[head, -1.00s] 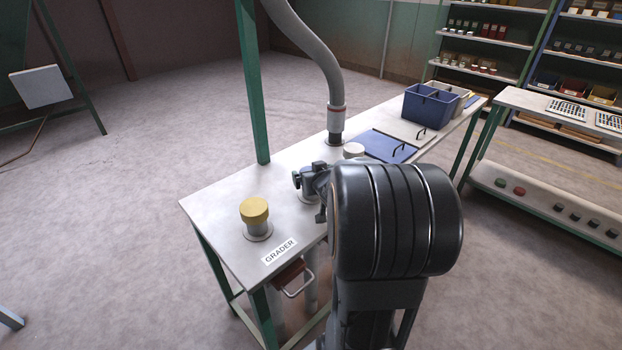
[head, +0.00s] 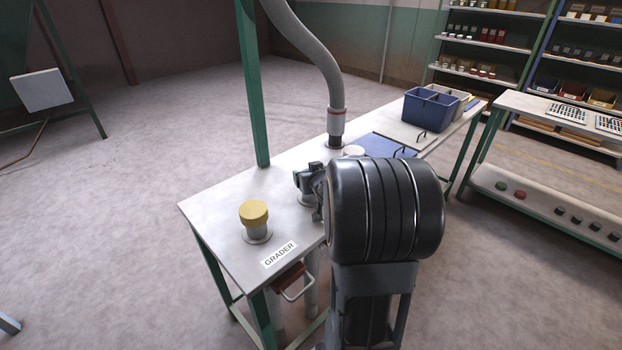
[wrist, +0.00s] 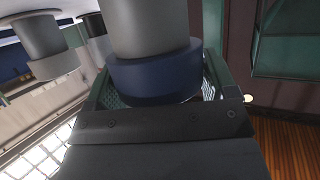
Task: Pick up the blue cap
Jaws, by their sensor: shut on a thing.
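The blue cap (wrist: 152,80) is a dark blue disc on the end of a grey post (wrist: 145,25) in the wrist view, which appears upside down. The two jaws of my gripper (wrist: 160,90), with green mesh pads, stand on either side of the cap and are shut on it. Cap and post look in contact, with no clear gap. In the head view my gripper (head: 307,184) is over a post base (head: 306,200) on the table, and it hides the cap.
A yellow cap (head: 253,212) on a post stands near the GRADER label (head: 280,254). A white cap (head: 354,150) and a grey hose (head: 328,70) are behind my gripper. Farther back are a blue lid (head: 376,144) and a blue bin (head: 428,108).

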